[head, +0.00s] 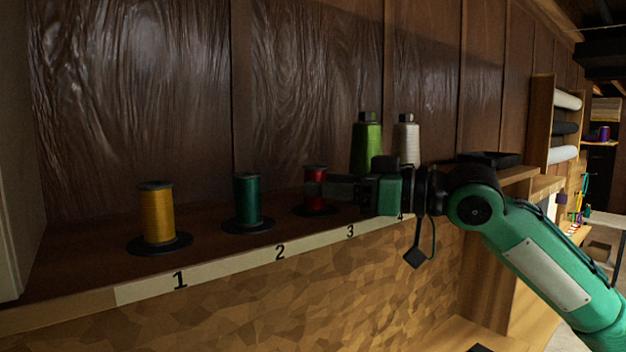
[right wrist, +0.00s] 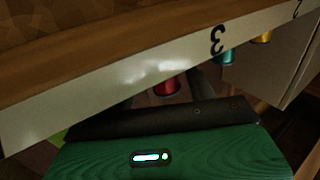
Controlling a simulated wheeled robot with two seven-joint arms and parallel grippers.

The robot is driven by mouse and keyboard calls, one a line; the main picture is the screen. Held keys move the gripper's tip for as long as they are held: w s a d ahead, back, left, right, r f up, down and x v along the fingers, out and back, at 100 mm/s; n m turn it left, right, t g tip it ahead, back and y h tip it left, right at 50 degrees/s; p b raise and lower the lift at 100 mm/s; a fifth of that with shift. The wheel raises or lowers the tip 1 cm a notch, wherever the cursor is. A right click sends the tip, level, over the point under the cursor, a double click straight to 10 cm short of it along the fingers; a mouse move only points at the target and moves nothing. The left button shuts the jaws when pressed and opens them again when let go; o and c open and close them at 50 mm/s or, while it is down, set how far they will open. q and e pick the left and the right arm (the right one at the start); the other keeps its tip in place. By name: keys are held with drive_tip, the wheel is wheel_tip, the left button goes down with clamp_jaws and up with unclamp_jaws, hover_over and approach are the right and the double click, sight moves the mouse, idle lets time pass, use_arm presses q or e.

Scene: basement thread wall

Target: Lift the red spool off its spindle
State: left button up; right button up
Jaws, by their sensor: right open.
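The red spool (head: 316,173) stands upright on a round dark base on the shelf, above number 3. My right gripper (head: 322,189) comes in from the right at the spool's mid-height, and its fingers cover part of the spool in the head view. It is open. The red spool also shows in the right wrist view (right wrist: 167,87), just beyond a dark finger part (right wrist: 150,118) of the gripper. I cannot tell whether the spool is between the fingers or touching them. The spindle is hidden. My left gripper is not in view.
On the shelf (head: 207,222), a yellow spool (head: 157,217) stands at 1 and a green spool (head: 248,200) at 2. A green cone (head: 366,148) and a cream cone (head: 406,142) stand behind my right gripper. The wooden wall rises close behind.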

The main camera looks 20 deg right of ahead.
sight(304, 208)
drive_tip(key=shift+w+a+r+p, duration=0.35)
drive_tip(key=shift+a+p, duration=0.25)
drive_tip(key=shift+p, duration=0.2)
drive_tip(key=p+x, duration=0.1)
drive_tip(key=x, duration=0.2)
drive_tip(key=shift+a+f+p, duration=0.1)
drive_tip(key=shift+p, duration=0.2)
drive_tip(key=shift+w+a, duration=0.1)
drive_tip(key=shift+a, duration=0.1)
drive_tip(key=shift+d+f, duration=0.1)
drive_tip(key=shift+d, duration=0.05)
drive_tip(key=shift+c, duration=0.5)
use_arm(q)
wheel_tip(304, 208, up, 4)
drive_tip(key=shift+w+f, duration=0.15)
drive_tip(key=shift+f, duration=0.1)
use_arm(e)
drive_tip(key=c, duration=0.9)
